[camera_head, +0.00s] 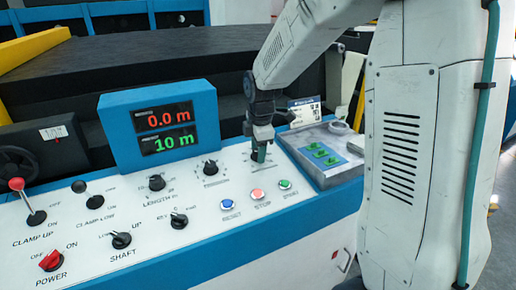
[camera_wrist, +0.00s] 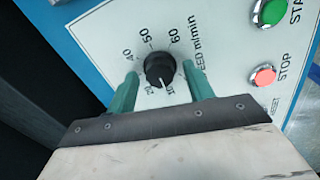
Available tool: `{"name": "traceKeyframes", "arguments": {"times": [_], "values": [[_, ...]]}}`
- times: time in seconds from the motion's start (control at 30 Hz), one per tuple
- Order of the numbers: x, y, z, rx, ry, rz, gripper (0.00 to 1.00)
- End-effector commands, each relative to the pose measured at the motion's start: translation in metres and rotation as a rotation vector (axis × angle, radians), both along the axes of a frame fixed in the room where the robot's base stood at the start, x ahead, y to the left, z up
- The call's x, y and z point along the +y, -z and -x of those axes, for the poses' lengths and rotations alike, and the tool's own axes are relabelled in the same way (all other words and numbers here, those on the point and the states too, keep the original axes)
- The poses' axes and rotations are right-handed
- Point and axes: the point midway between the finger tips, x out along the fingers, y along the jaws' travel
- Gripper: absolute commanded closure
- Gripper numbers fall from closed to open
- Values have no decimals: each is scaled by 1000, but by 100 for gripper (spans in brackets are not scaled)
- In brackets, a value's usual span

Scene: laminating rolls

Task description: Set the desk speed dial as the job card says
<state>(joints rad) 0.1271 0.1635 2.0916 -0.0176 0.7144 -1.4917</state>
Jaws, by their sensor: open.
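The speed dial (camera_wrist: 160,68) is a black round knob with a white pointer line, on a white panel marked in m/min. Its pointer faces the bottom of the wrist view, near the mark that looks like 10; 50 and 60 show at the far side. My gripper (camera_wrist: 160,72) is open, with one green finger on each side of the dial; I cannot tell whether they touch it. In the head view my gripper (camera_head: 259,152) points down over the dial and hides most of it. A white card with a blue header (camera_head: 305,112) stands behind; its text is too small to read.
Blue reset (camera_head: 227,206), red stop (camera_head: 257,194) and green start (camera_head: 285,185) buttons sit in front of the dial. Other knobs (camera_head: 157,182) and a red-tipped lever (camera_head: 17,184) are left. The display (camera_head: 165,128) reads 0.0 m and 10 m. A grey tray (camera_head: 322,152) is right.

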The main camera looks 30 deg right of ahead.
Motion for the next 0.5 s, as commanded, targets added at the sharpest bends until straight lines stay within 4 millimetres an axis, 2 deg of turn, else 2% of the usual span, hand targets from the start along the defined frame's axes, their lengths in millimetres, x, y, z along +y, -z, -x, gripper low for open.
{"name": "traceKeyframes", "arguments": {"times": [0.07,0.2,0.23,0.5], "values": [[0,0,0,0,0,0,48],[0,0,0,0,0,0,87],[0,0,0,0,0,0,93],[0,-1,0,0,15,-3,93]]}}
